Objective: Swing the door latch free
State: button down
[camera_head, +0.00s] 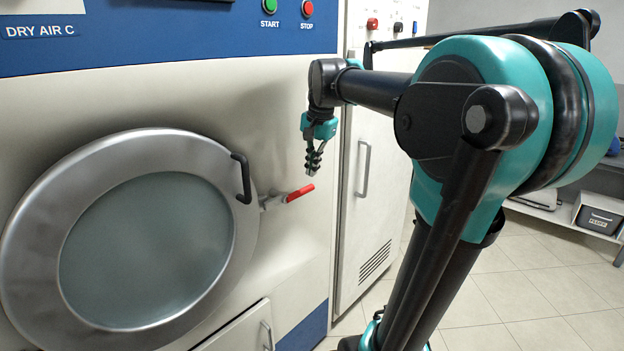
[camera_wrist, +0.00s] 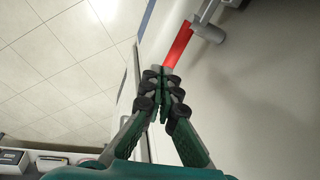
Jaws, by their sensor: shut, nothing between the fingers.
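The door latch (camera_head: 283,198) is a metal piece with a red handle, mounted at the right edge of the round machine door (camera_head: 40,220). The red handle points to the right and slightly up. My gripper (camera_head: 312,172) is shut and empty, above the handle's free end in the head view. In the wrist view the shut fingertips (camera_wrist: 164,72) are at the lower end of the red handle (camera_wrist: 178,45). I cannot tell whether they touch it. The latch's metal base (camera_wrist: 210,29) shows at the upper right of the wrist view. The door looks closed.
A black door handle (camera_head: 241,178) stands out from the door rim, left of the latch. A tall cabinet (camera_head: 350,240) with its own handle is to the right. START and STOP buttons (camera_head: 288,8) are above. The tiled floor (camera_head: 530,280) at right is mostly open.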

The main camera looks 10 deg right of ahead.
aim_at(307, 189)
notch_tip(307, 189, up, 8)
jog(key=w+m, duration=0.1)
jog(key=m, duration=0.1)
jog(key=shift+w+d+r+g, duration=0.15)
jog(key=shift+w+d+g, duration=0.15)
jog(key=f, duration=0.4)
jog(key=w+a+f, duration=0.1)
jog(key=f, duration=0.4)
jog(key=w+f, duration=0.1)
jog(key=f, duration=0.4)
jog(key=shift+w+a, duration=0.1)
jog(key=shift+a, duration=0.2)
jog(key=shift+w+d+f+y, duration=0.1)
jog(key=shift+f+y, duration=0.05)
jog(key=shift+y, duration=0.35)
